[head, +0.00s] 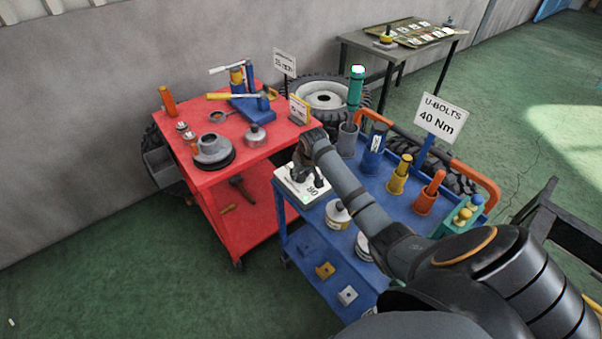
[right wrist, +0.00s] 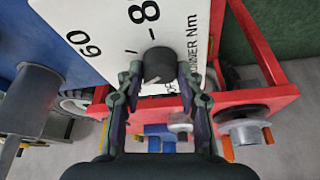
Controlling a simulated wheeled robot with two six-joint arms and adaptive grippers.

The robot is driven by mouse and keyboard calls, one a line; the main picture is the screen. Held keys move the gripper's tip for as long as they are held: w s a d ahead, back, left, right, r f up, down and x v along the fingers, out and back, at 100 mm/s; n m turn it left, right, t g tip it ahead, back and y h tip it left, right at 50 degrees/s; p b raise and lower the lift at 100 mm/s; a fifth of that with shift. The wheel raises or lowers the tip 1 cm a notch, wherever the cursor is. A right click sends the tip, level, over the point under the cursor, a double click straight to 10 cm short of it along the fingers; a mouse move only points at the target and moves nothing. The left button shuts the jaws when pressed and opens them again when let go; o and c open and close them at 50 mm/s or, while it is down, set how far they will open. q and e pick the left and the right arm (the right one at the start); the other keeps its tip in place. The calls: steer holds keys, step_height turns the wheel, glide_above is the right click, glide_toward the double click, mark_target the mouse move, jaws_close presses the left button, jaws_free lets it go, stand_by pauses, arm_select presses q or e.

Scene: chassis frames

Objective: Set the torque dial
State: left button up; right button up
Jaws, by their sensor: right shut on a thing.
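The torque dial is a white box (head: 291,190) with printed numbers at the near left corner of the blue cart. In the right wrist view its white face (right wrist: 110,35) carries "60", an "8" and lettering ending in "Nm". A dark round knob (right wrist: 158,62) stands on the face. My right gripper (head: 303,174) reaches down onto the box. In the right wrist view its fingers (right wrist: 159,78) are shut on the knob, one on each side. The knob's pointer is hidden. A sign (head: 440,118) on the cart reads "U-BOLTS 40 Nm". My left gripper is not in view.
The blue cart (head: 325,225) also holds colored tool holders, including a yellow one (head: 399,176) and an orange one (head: 429,194). A red cart (head: 250,155) with parts and tools stands close on the left. A dark table (head: 450,45) is behind. Green floor is free in front.

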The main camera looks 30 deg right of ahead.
steer(key=shift+c, duration=0.3)
steer(key=shift+d+r+n+y+p, duration=0.15)
steer(key=shift+n+y+p, duration=0.25)
steer(key=shift+n+p, duration=0.8)
steer(key=shift+n+y+p, duration=0.35)
steer(key=shift+n+y, duration=0.05)
steer(key=shift+n, duration=0.5)
steer(key=shift+n+y, duration=0.3)
steer(key=shift+n, duration=0.5)
steer(key=n, duration=0.1)
steer(key=n+y, duration=0.1)
steer(key=shift+w+d+f+n+g+b, duration=0.1)
steer(key=shift+f+n+g+b, duration=0.1)
steer(key=shift+n+g+b, duration=0.1)
steer(key=shift+n+g+y+b, duration=0.5)
steer(key=shift+n+b, duration=0.4)
steer(key=shift+n, duration=0.8)
steer(key=shift+r, duration=0.1)
